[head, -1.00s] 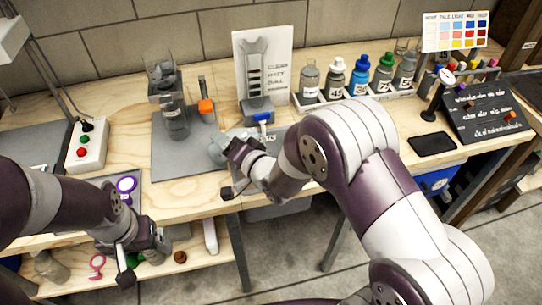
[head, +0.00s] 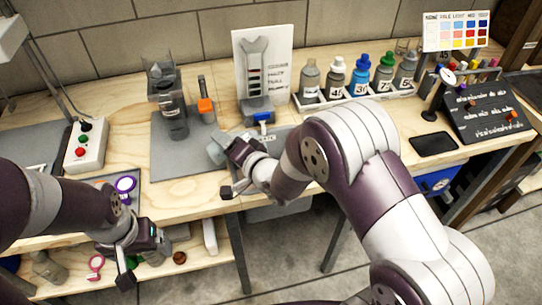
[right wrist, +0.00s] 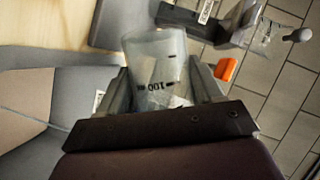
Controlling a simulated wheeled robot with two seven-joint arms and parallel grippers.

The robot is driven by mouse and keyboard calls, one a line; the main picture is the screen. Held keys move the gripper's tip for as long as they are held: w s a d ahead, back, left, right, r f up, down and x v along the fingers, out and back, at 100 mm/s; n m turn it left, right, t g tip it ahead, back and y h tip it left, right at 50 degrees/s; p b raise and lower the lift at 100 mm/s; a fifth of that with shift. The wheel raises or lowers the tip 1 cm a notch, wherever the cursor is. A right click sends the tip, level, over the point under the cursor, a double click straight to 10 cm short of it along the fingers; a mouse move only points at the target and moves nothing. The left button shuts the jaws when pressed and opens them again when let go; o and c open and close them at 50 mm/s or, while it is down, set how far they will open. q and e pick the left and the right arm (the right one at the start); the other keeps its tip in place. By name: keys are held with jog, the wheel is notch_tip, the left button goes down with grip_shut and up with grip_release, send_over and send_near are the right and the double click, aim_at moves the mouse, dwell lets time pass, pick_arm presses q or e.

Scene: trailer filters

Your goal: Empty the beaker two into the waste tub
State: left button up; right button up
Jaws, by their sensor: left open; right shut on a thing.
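My right gripper (right wrist: 160,95) is shut on a clear beaker (right wrist: 155,55) with a 100 mark, seen close in the right wrist view. In the head view this beaker (head: 216,151) juts left of the gripper, tilted, over the front of the bench. I cannot tell what is in it or read a number two on it. A grey panel with lettering ending in "TE" (head: 266,139) lies behind my right wrist, mostly hidden. A grey tub body (head: 280,210) shows below the bench edge there; I cannot tell whether it is the waste tub. My left gripper (head: 130,262) is open, low at the left front.
A rack of capped bottles (head: 360,92) stands at the back. A control box (head: 90,143) is at the left. A blue bin (head: 437,180) hangs at the right.

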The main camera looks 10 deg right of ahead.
jog(key=shift+f+m+y+b, duration=0.15)
jog(key=shift+m+y+b, duration=0.25)
jog(key=shift+m+b, duration=0.35)
dwell(1.2)
jog(key=shift+w+d+f+m+t+y+b, duration=0.1)
jog(key=shift+d+f+m+t+y+b, duration=0.15)
jog(key=shift+d+m+t+b, duration=0.4)
dwell(1.3)
jog(key=shift+d+f+m+y, duration=0.15)
jog(key=shift+d+m+y, duration=0.2)
jog(key=shift+m, duration=0.35)
dwell(1.1)
jog(key=shift+d+r+m+t, duration=0.3)
jog(key=shift+r+m, duration=0.25)
jog(key=shift+m, duration=0.25)
dwell(0.7)
jog(key=shift+d+f+m+t+y+b, duration=0.2)
jog(key=shift+m+t+y+b, duration=0.15)
jog(key=shift+m+b, duration=0.2)
